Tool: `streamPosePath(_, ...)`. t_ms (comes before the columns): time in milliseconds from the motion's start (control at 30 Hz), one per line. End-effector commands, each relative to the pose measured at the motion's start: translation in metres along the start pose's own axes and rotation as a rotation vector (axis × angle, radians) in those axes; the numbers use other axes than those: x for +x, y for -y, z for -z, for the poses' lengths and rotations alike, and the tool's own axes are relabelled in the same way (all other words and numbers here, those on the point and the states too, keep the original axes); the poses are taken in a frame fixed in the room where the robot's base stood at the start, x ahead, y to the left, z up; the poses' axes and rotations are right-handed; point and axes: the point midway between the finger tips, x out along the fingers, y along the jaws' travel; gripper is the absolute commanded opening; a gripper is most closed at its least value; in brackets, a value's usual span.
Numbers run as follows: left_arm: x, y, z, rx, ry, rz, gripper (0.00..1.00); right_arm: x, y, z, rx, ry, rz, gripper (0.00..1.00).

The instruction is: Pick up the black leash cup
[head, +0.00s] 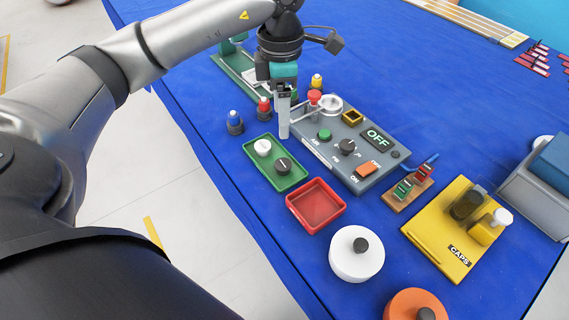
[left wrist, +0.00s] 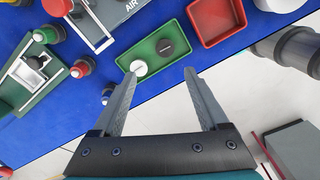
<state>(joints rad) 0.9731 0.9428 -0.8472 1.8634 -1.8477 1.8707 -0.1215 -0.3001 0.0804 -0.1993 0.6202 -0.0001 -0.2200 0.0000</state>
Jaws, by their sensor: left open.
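The black leash cup (head: 283,166) appears to be the dark round piece in the green tray (head: 296,180), beside a similar white cup (head: 262,147). In the left wrist view, the black cup (left wrist: 165,47) lies in the tray beyond the fingertips, and the white cup (left wrist: 138,67) lies near the left fingertip. My left gripper (head: 284,134) is open and empty, pointing down near the tray's far edge; its spread fingers (left wrist: 160,72) also show in the left wrist view. My right gripper is not in view.
A red tray (head: 316,206) and a grey control panel (head: 330,135) stand close to the green tray. Blue (head: 235,122) and red (head: 264,106) capped pieces stand behind it. A white disc (head: 356,254) and a yellow caps board (head: 437,238) lie nearer. Blue cloth covers the table.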

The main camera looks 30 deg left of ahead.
Motion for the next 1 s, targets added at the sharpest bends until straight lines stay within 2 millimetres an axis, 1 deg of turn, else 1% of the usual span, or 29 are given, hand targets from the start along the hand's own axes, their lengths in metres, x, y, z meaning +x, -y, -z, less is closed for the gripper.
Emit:
streamPosePath(33, 0.014, 0.002, 0.001, 0.001, -0.005, 0.005, 0.77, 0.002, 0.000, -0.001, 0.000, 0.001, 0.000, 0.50)
streamPosePath(100, 0.030, 0.002, 0.001, 0.001, -0.004, 0.006, 0.77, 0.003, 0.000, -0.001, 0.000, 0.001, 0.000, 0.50)
streamPosePath(200, 0.051, 0.002, 0.000, 0.001, -0.002, 0.006, 0.77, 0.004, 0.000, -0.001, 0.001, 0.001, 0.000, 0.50)
streamPosePath(300, 0.068, 0.002, 0.000, 0.002, 0.000, 0.006, 0.77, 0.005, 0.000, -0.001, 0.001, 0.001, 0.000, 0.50)
streamPosePath(400, 0.078, 0.003, -0.001, 0.003, 0.001, 0.005, 0.77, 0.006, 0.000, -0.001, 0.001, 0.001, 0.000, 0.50)
streamPosePath(567, 0.087, 0.004, -0.001, 0.004, 0.002, 0.005, 0.77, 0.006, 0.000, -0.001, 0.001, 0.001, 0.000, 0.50)
streamPosePath(667, 0.100, 0.007, -0.001, 0.004, 0.000, 0.007, 0.77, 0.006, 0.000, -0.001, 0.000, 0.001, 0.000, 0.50)
streamPosePath(800, 0.121, 0.011, -0.002, 0.002, 0.002, 0.007, 0.77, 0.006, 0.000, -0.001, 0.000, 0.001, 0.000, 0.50)
streamPosePath(900, 0.131, 0.011, -0.002, 0.002, 0.003, 0.006, 0.77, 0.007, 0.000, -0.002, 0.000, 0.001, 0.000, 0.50)
streamPosePath(1000, 0.135, 0.011, -0.002, 0.002, 0.003, 0.005, 0.77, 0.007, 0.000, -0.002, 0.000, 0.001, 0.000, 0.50)
